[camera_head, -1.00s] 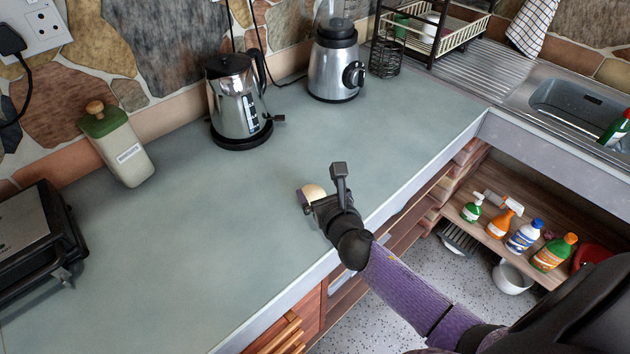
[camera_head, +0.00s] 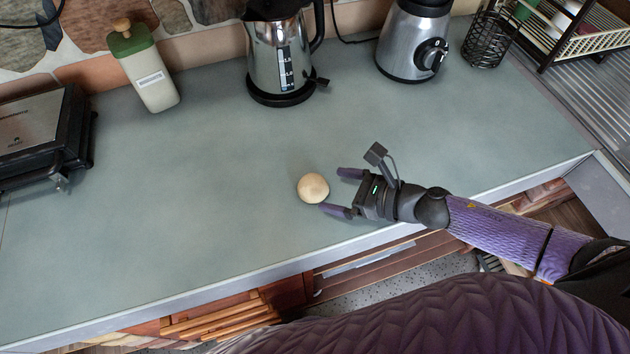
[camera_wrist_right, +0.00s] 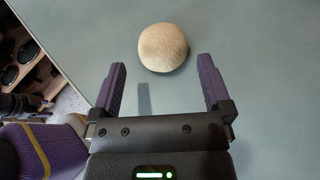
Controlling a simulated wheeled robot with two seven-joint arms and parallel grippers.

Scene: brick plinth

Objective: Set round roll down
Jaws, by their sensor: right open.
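The round roll (camera_head: 313,188) is a pale tan ball of bread resting on the grey-green countertop (camera_head: 200,215), near its front edge. My right gripper (camera_head: 337,192) is open beside it, with its fingers pointing left toward the roll. In the right wrist view the roll (camera_wrist_right: 162,47) lies just beyond the two spread purple fingertips (camera_wrist_right: 160,72), and the space between the fingers is empty. My left gripper does not show.
A kettle (camera_head: 278,60) and a blender (camera_head: 414,40) stand at the back. A white bottle with a green top (camera_head: 150,80) stands at the back left. A black grill (camera_head: 42,140) is at the far left. The counter around the roll is clear.

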